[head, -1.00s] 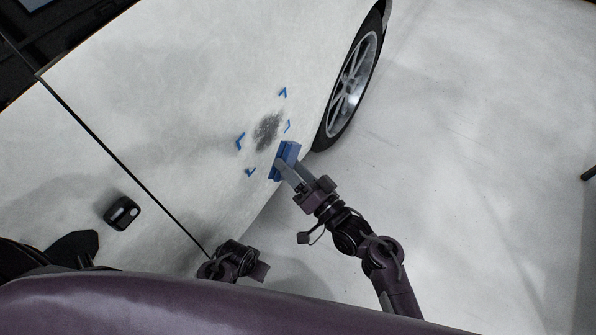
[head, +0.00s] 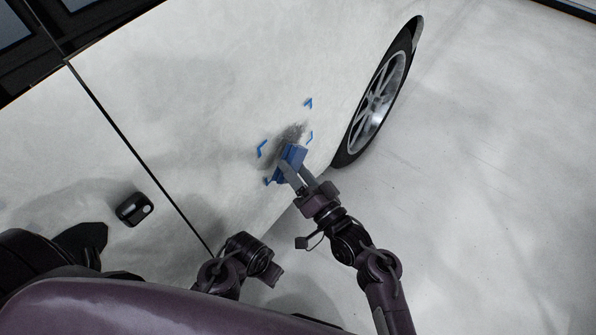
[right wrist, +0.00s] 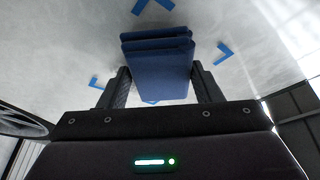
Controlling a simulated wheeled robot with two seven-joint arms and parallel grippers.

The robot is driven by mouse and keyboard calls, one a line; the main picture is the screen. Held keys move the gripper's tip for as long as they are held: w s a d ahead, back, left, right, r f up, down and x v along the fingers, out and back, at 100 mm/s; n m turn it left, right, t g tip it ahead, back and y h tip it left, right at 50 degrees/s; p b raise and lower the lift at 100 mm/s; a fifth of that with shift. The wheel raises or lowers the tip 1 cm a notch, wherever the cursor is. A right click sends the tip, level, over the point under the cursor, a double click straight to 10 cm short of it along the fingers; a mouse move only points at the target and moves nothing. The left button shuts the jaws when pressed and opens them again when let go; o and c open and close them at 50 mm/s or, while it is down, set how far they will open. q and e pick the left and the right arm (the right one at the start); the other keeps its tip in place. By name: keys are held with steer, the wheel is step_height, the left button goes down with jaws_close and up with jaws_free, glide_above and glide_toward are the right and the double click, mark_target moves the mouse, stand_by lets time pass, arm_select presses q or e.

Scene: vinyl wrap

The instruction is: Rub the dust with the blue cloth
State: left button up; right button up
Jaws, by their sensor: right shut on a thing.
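The blue cloth (head: 290,160) is a folded block held between the fingers of my right gripper (head: 294,178), which is shut on it. It also shows in the right wrist view (right wrist: 157,65), between the two dark fingers. The grey dust patch (head: 293,132) is on the white car panel, framed by blue corner marks (head: 262,148). The cloth overlaps the lower part of the patch in the head view and hides some of it. I cannot tell whether the cloth touches the panel.
The car's wheel (head: 378,95) stands to the right of the marked area. A black door handle (head: 135,209) and a dark panel seam lie to the left. The pale floor (head: 480,200) at the right is clear.

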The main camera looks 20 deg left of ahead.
mark_target(301, 157)
steer(key=shift+w+a+b, duration=0.35)
steer(key=shift+a, duration=0.55)
stand_by(0.5)
steer(key=shift+w+d+b, duration=0.1)
steer(key=shift+w+d, duration=0.15)
steer(key=shift+w, duration=0.35)
steer(key=shift+w+d+b, duration=0.1)
steer(key=shift+w+d, duration=0.15)
steer(key=shift+w, duration=0.4)
steer(key=shift+w+d+b, duration=0.1)
steer(key=shift+w+d, duration=0.15)
steer(key=shift+w, duration=0.35)
steer(key=shift+w+d+b, duration=0.3)
steer(key=shift+w+b, duration=0.05)
steer(key=shift+w, duration=0.65)
steer(key=shift+w+d+b, duration=0.25)
steer(key=shift+w+b, duration=0.05)
steer(key=shift+w, duration=0.65)
steer(key=shift+w+d+f+b, duration=0.1)
steer(key=shift+w+d+b, duration=0.25)
steer(key=shift+w, duration=0.4)
steer(key=shift+w+d+f+b, duration=0.1)
steer(key=shift+w+d+b, duration=0.2)
steer(key=shift+w, duration=0.45)
steer(key=shift+w+r, duration=0.1)
steer(key=shift+w, duration=0.25)
steer(key=shift+r, duration=0.1)
